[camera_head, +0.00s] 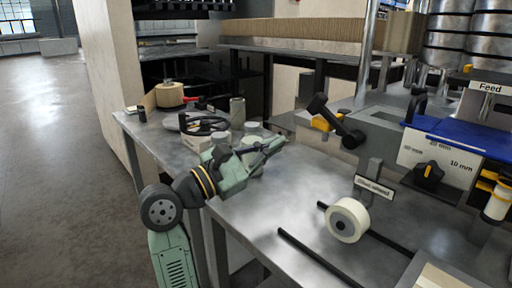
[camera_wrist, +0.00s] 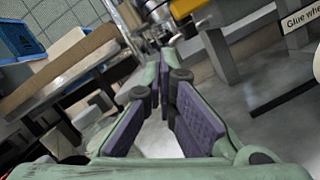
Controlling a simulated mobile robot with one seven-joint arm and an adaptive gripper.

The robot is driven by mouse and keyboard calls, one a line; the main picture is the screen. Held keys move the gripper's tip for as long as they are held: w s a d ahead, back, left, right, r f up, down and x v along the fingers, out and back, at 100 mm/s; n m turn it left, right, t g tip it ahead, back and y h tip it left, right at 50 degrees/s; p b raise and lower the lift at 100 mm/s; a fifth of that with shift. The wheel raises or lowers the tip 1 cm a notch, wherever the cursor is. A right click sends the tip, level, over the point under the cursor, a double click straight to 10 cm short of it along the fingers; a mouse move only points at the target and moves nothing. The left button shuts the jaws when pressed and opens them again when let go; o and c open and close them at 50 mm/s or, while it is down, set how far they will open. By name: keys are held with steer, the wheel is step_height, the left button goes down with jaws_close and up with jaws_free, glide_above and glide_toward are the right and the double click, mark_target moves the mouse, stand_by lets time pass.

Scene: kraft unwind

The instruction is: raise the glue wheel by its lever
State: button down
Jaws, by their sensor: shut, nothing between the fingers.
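The cream glue wheel (camera_head: 347,220) stands on the metal table at the right of centre, beside a small post with a label (camera_head: 373,188). In the wrist view a label (camera_wrist: 305,15) reading "Glue whe…" is cut off at the right edge. A black lever (camera_head: 335,121) with rounded ends stands farther back, near a yellow part (camera_head: 325,122); I cannot tell for certain that it is the glue wheel's lever. My green gripper (camera_head: 279,143) is above the table, left of and apart from that lever. Its purple-padded fingers (camera_wrist: 166,72) are shut and empty.
A roll of tape (camera_head: 170,94), a coiled black item (camera_head: 203,124) and small cans (camera_head: 237,111) crowd the table's back left. Two dark rails (camera_head: 318,257) run near the wheel. The table's middle is clear.

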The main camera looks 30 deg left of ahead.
mark_target(333, 115)
steer(key=w+d+r+p, duration=0.2)
steer(key=d+r, duration=0.1)
steer(key=r, duration=0.1)
steer(key=shift+w+d+r, duration=0.15)
steer(key=shift+w+d, duration=0.1)
steer(key=shift+r, duration=0.1)
stand_by(0.3)
steer(key=shift+r+m, duration=0.25)
steer(key=shift+m, duration=0.25)
